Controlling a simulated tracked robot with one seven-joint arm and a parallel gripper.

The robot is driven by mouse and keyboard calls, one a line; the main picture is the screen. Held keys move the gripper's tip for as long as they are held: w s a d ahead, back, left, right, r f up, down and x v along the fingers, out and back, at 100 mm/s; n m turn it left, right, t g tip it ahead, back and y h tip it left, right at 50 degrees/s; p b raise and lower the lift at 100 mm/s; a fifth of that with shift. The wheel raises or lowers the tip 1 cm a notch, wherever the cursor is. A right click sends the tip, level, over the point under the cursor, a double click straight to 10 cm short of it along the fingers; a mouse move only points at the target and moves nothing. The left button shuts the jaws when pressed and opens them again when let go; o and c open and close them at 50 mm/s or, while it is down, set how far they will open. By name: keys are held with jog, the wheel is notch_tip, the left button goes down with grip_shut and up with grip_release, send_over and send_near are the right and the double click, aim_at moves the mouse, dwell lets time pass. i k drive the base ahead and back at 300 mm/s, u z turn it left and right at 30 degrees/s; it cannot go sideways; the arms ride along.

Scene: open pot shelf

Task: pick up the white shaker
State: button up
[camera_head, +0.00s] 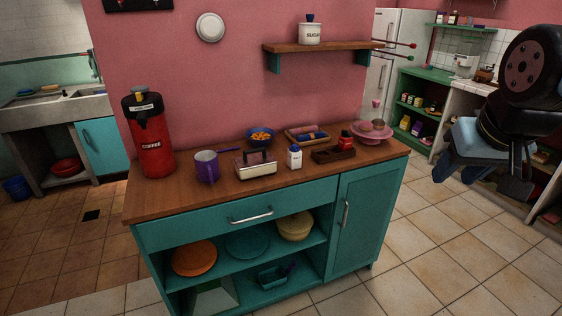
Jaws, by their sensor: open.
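My gripper (480,177) hangs at the right of the view, over the tiled floor and well apart from the shaker. It is open, with nothing seen between its fingers.
Left of the shaker stand a metal toaster-like box (255,164), a purple mug (207,167) and a red coffee dispenser (152,135). A dark wooden holder (333,155) is close on its right, with a pink dish (371,133) beyond. A wall shelf (330,46) overhangs behind.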

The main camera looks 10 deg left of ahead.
aim_at(294, 159)
jog(key=z, duration=0.15)
jog(key=i, duration=0.95)
jog(key=u, duration=0.1)
